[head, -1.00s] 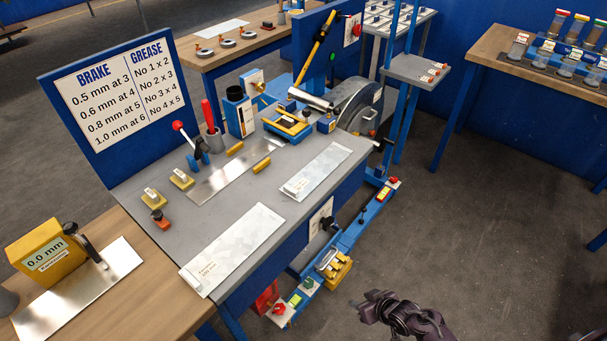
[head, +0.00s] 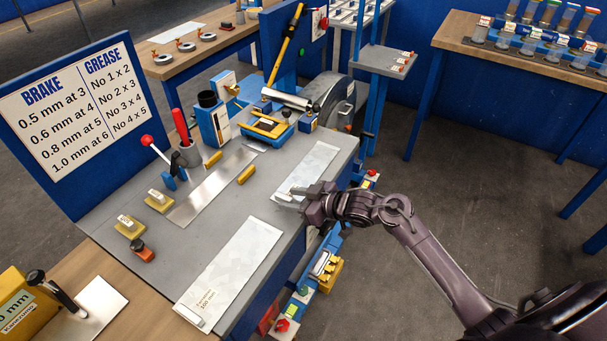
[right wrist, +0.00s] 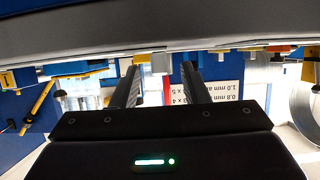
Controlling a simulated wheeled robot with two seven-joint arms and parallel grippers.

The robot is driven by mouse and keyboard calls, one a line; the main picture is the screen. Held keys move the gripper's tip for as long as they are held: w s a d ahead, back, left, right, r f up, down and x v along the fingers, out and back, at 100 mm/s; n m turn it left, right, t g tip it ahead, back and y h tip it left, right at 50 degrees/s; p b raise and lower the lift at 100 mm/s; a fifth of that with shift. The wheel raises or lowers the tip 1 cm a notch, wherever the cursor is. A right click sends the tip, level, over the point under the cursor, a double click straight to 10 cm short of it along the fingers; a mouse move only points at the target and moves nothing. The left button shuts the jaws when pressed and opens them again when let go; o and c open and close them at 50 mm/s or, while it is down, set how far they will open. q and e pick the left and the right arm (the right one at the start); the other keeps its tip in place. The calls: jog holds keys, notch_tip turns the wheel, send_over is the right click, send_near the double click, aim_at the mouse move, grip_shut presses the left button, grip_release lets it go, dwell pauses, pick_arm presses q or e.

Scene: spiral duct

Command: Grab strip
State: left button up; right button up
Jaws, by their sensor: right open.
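Two pale labelled strips lie on the grey bench top: a near one (head: 235,262) at the front edge and a far one (head: 312,165) behind it. A shiny bare metal strip (head: 215,187) lies further left between small yellow blocks. Another bright strip (head: 97,308) lies by the yellow gauge at the lower left. My right gripper (head: 288,196) is open and empty at the near end of the far pale strip, covering part of that end; I cannot tell whether it touches. In the right wrist view its two fingers (right wrist: 162,88) stand apart. My left gripper is not in view.
The brake and grease sign (head: 75,120) stands at the left. A red-handled tool (head: 182,130), a lever with a red knob (head: 160,158) and blue-and-yellow fixtures (head: 268,125) stand on the bench. The floor (head: 400,265) at the right is open.

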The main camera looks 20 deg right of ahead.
jog(key=shift+x, duration=1)
jog(key=shift+s, duration=0.1)
grip_shut()
jog(key=shift+r, duration=0.1)
